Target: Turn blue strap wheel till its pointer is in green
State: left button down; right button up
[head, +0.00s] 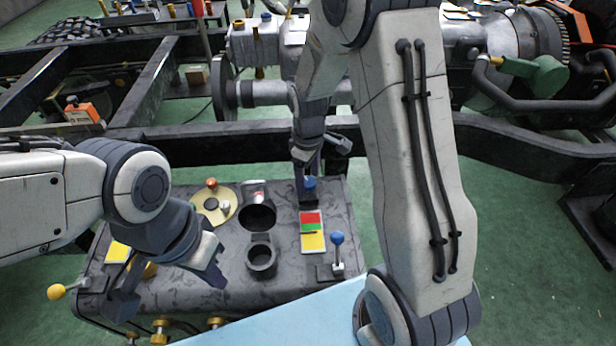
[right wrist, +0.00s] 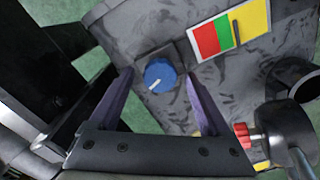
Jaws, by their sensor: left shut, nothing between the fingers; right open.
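The blue strap wheel (right wrist: 160,74) is a round knob with a white mark, on a dark square base on the grey tank top. In the head view it (head: 310,183) is partly hidden by my right gripper (head: 307,168). That gripper is open; in the right wrist view its two purple fingers stand either side of the wheel, with gaps. The red, green and yellow gauge plate (head: 312,241) lies in front of the wheel. Its dark pointer (right wrist: 236,33) is on the yellow, close to the green edge. My left gripper (head: 214,277) is shut and empty over the tank's left part.
A blue-topped lever (head: 337,239) stands right of the gauge. A black cup (head: 261,259), a dark round hole (head: 257,217) and a brass disc (head: 213,204) with small knobs are to its left. A chassis rail (head: 230,136) runs behind the tank.

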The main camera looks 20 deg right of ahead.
grip_shut()
jog(key=shift+r+m+p, duration=0.15)
jog(key=shift+m+p, duration=1.2)
jog(key=shift+m, duration=0.15)
jog(key=shift+m+p, duration=1.05)
jog(key=shift+m, duration=0.85)
jog(key=shift+w, duration=0.1)
grip_release()
